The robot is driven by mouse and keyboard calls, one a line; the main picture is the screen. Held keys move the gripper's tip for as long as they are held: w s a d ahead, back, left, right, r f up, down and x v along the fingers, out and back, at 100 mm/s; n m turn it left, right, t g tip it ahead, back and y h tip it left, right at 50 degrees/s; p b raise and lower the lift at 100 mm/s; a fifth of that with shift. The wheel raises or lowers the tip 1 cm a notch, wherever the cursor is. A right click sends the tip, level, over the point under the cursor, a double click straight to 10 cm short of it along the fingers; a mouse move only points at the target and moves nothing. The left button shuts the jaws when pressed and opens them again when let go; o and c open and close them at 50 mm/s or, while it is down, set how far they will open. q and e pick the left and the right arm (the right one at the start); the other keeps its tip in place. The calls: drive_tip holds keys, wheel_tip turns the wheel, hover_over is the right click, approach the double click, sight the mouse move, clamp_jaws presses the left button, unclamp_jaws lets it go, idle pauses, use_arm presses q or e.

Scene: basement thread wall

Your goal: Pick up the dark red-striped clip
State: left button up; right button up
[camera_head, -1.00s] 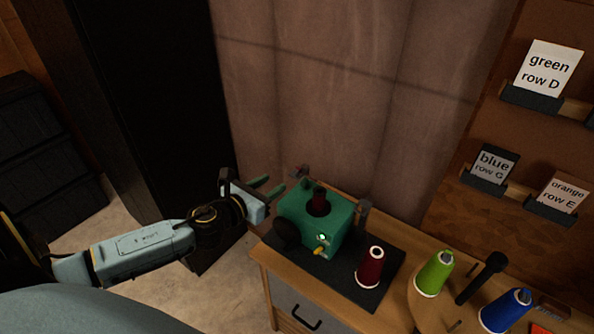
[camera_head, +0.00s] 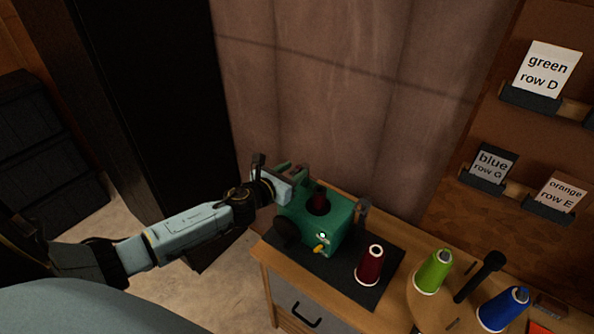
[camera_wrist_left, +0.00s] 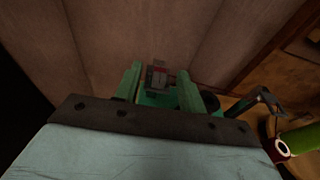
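The dark clip (camera_wrist_left: 157,78) with a red stripe shows in the left wrist view, between the two green fingers of my left gripper (camera_wrist_left: 160,71). Gaps show on both sides of it, so the fingers look open and not closed on it. In the head view my left gripper (camera_head: 295,175) reaches the back left corner of the green machine (camera_head: 337,222), and its fingers largely hide the clip there. My right gripper is not in view.
A dark red spool (camera_head: 370,266) stands on the dark mat (camera_head: 391,268) in front of the machine. A green spool (camera_head: 434,272), a black peg (camera_head: 482,276) and a blue spool (camera_head: 503,311) stand to the right. The wall is close behind.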

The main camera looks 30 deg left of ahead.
use_arm(q)
clamp_jaws()
idle(0.3)
wheel_tip(320, 180, up, 10)
drive_tip(key=p, duration=0.3)
